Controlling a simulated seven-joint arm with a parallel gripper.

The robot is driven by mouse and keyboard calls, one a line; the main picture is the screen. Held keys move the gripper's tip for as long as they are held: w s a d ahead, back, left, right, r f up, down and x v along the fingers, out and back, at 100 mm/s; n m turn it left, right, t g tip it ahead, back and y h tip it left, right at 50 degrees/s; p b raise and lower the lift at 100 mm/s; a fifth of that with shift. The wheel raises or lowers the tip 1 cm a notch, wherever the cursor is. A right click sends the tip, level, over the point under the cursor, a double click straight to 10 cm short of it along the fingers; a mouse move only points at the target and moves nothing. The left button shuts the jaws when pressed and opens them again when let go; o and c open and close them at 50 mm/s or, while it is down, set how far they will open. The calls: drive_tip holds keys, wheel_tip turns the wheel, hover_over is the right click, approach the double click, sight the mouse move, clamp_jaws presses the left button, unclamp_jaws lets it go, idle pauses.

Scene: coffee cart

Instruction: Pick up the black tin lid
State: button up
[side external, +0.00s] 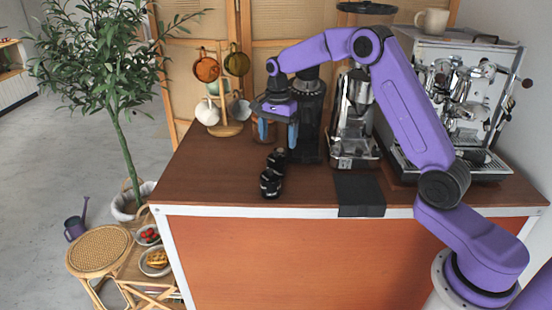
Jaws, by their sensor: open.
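My gripper (277,141) hangs above the counter, fingers pointing down and spread apart, with nothing seen between them. Below it stand two small black shiny objects: a nearer, larger one (270,184) on the counter and a smaller one (276,159) just behind it. They look close together, and I cannot tell whether they touch. I cannot tell which of them is the black tin lid or carries it. A brown container (266,121) shows partly behind the gripper fingers.
A dark grinder (307,120) stands just right of the gripper, with a silver grinder (355,120) and an espresso machine (455,95) further right. A mug tree (225,128) stands at left. A black mat (359,190) lies at the front edge. The left front counter (205,180) is clear.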

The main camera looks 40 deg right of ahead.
sight(276, 153)
drive_tip(key=f, duration=0.5)
drive_tip(key=shift+a, duration=0.25)
drive_tip(key=c, duration=1.1)
